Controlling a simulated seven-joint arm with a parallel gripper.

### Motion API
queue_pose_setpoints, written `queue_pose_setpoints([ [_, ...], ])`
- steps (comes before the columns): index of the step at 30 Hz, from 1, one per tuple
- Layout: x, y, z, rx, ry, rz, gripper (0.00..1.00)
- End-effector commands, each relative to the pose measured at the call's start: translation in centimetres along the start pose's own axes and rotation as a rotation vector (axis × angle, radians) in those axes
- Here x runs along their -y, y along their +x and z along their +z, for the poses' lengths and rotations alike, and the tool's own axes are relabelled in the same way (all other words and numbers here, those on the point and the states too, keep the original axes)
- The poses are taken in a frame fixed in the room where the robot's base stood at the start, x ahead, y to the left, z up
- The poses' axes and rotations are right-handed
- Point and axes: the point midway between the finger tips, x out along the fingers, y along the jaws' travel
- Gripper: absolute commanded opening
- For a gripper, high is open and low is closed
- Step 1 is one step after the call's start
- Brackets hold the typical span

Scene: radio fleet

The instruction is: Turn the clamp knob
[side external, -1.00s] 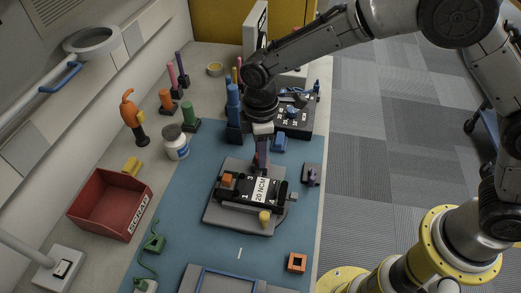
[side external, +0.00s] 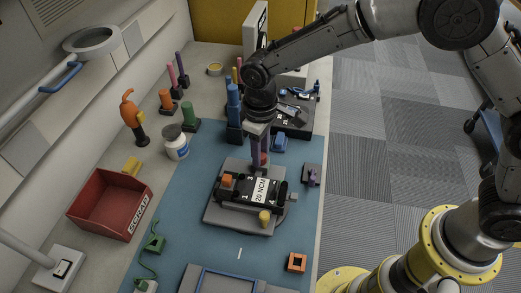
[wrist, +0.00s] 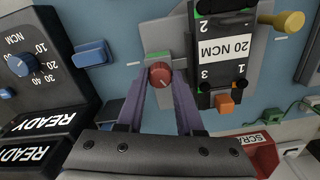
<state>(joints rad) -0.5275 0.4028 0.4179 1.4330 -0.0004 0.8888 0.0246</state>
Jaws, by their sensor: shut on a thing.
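The red clamp knob (wrist: 161,75) sits between the tips of my purple gripper fingers (wrist: 160,84) in the wrist view, at the edge of the grey fixture plate (wrist: 166,33). My gripper (side external: 261,158) points down at the back of that fixture in the side view, shut on the knob. The knob shows there only as a small red patch (side external: 264,158) between the fingers. The black unit labelled 20 NCM (wrist: 224,48) lies on the plate, with a yellow-handled part (wrist: 289,21) and an orange block (wrist: 225,103) at it.
A black box with a blue NCM dial and READY displays (wrist: 35,80) stands close to the fixture. A blue block (wrist: 92,53) lies between them.

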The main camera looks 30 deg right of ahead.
Motion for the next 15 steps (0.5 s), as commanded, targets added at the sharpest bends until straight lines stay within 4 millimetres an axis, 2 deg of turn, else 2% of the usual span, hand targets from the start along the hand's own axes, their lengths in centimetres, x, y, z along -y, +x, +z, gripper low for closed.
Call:
queue_pose_setpoints([
  [14, 0.00, -0.35, -0.19, -0.008, 0.016, -0.001, 0.00],
  [15, 0.00, -0.35, -0.20, -0.008, 0.016, -0.001, 0.39],
])
